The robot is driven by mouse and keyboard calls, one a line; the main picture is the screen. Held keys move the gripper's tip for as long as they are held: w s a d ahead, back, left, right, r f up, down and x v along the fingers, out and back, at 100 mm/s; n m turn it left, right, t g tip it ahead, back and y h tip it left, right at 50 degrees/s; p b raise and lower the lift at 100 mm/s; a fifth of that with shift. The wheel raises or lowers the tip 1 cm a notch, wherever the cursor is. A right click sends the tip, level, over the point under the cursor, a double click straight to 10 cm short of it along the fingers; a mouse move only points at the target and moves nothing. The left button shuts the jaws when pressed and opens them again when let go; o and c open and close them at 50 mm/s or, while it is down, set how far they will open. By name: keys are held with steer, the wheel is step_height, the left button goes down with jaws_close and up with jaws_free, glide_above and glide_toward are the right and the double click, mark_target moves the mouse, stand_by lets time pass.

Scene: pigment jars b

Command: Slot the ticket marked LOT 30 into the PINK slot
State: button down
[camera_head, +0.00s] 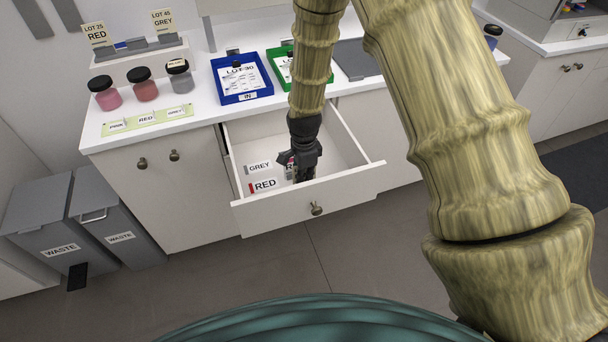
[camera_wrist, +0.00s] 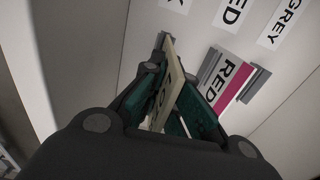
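My gripper (camera_head: 300,165) is down inside an open drawer (camera_head: 345,183). In the wrist view its fingers (camera_wrist: 172,85) are shut on a beige ticket (camera_wrist: 170,62); only part of its print shows, so I cannot read the lot. A ticket rack (camera_head: 130,60) stands at the back left of the counter. It holds a LOT 25 RED ticket (camera_head: 96,34) at its left and a LOT 45 GREY ticket (camera_head: 163,20) at its right. No ticket stands between them. I cannot read the slot labels.
The drawer floor has GREY (camera_head: 258,168) and RED (camera_head: 264,185) labels. Jars (camera_head: 145,90) stand before the rack. A blue tray (camera_head: 246,97) with a LOT-30 sheet is to their right.

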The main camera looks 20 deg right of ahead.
steer(key=shift+f+b, duration=0.75)
steer(key=shift+f, duration=1.1)
steer(key=c, duration=1.6)
jaws_free()
steer(key=shift+o, duration=0.2)
steer(key=shift+r, duration=0.15)
steer(key=shift+r+p, duration=2.05)
steer(key=shift+r, duration=0.9)
steer(key=shift+r, duration=0.1)
